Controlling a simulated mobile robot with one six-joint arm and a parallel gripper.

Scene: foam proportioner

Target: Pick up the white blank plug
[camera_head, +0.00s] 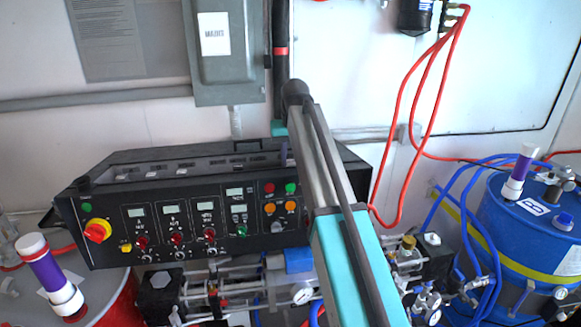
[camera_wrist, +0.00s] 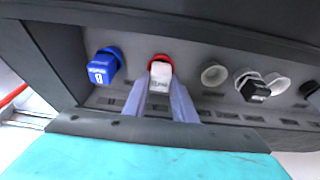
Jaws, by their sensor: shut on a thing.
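The white blank plug (camera_wrist: 160,75) shows in the wrist view with a red ring at its far end, against the dark grey panel (camera_wrist: 205,105). My gripper (camera_wrist: 161,90) has its two pale fingers on either side of the plug and is shut on it. The plug's red end is still at the panel; I cannot tell whether it is seated or loose. In the head view my arm reaches over the black console (camera_head: 165,215), and the gripper and plug are hidden.
In the wrist view a blue plug (camera_wrist: 103,66) sits left of the white one. Round white-rimmed sockets (camera_wrist: 213,74) and a black plug (camera_wrist: 254,90) are to the right. In the head view a blue drum (camera_head: 520,225) stands right and a red drum (camera_head: 110,300) lower left; red hoses (camera_head: 398,130) hang behind.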

